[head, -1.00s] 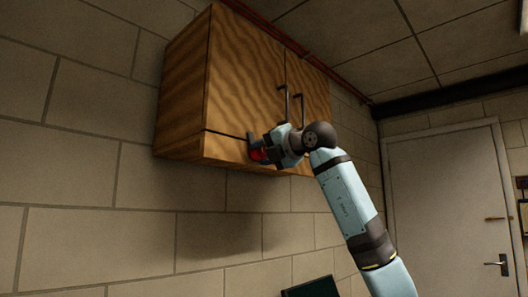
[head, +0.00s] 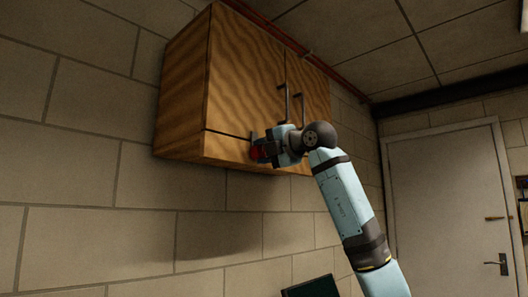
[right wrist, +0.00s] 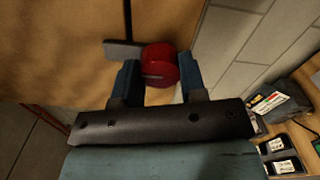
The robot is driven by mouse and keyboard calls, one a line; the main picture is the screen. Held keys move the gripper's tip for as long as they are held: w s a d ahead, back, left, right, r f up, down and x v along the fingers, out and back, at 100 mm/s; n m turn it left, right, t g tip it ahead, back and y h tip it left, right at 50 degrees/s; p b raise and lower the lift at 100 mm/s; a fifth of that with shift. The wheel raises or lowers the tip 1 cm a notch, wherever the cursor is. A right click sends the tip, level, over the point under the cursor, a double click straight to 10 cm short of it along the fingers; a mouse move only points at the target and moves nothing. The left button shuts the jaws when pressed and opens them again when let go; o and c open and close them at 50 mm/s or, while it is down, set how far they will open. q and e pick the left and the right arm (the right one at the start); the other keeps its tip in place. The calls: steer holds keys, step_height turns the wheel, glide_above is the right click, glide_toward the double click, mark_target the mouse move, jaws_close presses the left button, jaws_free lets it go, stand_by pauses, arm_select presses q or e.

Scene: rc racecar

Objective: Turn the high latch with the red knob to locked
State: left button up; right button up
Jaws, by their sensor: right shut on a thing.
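The red knob (right wrist: 160,68) of the latch sits between the two fingers of my right gripper (right wrist: 158,80) in the right wrist view, and the gripper is shut on it. A grey latch bar (right wrist: 122,50) reaches out to the left of the knob against the wooden cabinet front. In the head view, the red knob (head: 256,153) shows at the lower front of the wooden wall cabinet (head: 245,70), partly hidden by my right gripper (head: 266,148). My left gripper is not in view.
Two dark door handles (head: 298,106) hang just above my right gripper. A block wall (head: 90,220) runs below and beside the cabinet. A grey door (head: 445,200) stands at the right. Several small items lie on a surface (right wrist: 280,140) below.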

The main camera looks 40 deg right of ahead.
steer(key=o, duration=0.9)
steer(key=s, duration=0.4)
steer(key=s+d, duration=0.1)
steer(key=s, duration=0.4)
steer(key=s+d, duration=0.1)
steer(key=s, duration=0.3)
steer(key=shift+s+d, duration=0.15)
steer(key=shift+s, duration=0.15)
